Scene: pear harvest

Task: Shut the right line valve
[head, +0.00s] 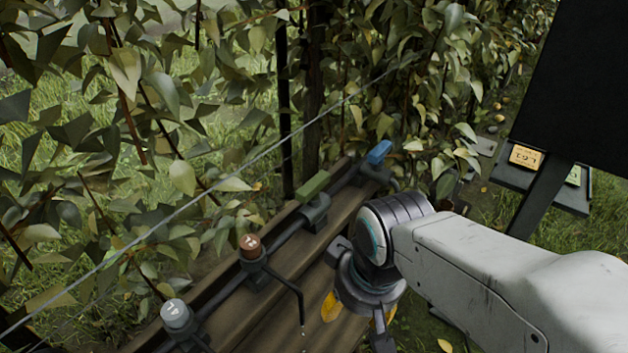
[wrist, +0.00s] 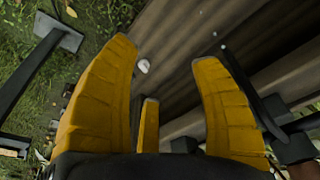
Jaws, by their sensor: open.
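A dark pipe runs along a wooden trough (head: 275,300) in the head view. Two lever handles stand on its far right part: a green lever (head: 313,186) and a blue lever (head: 379,152), the blue one furthest right. Both look roughly in line with the pipe; I cannot tell which way their valves are set. My gripper (head: 358,312) is below and to the right of the green lever, apart from both levers and partly hidden by my wrist. In the wrist view my gripper (wrist: 166,52) has its yellow fingers spread, with nothing held between them. The levers are not clearly seen there.
A grey numbered cap (head: 175,314) and a brown numbered cap (head: 250,243) sit on the pipe to the left. A thin wire and leafy branches hang over the trough. A dark stand with a yellow tag (head: 525,157) is at the right.

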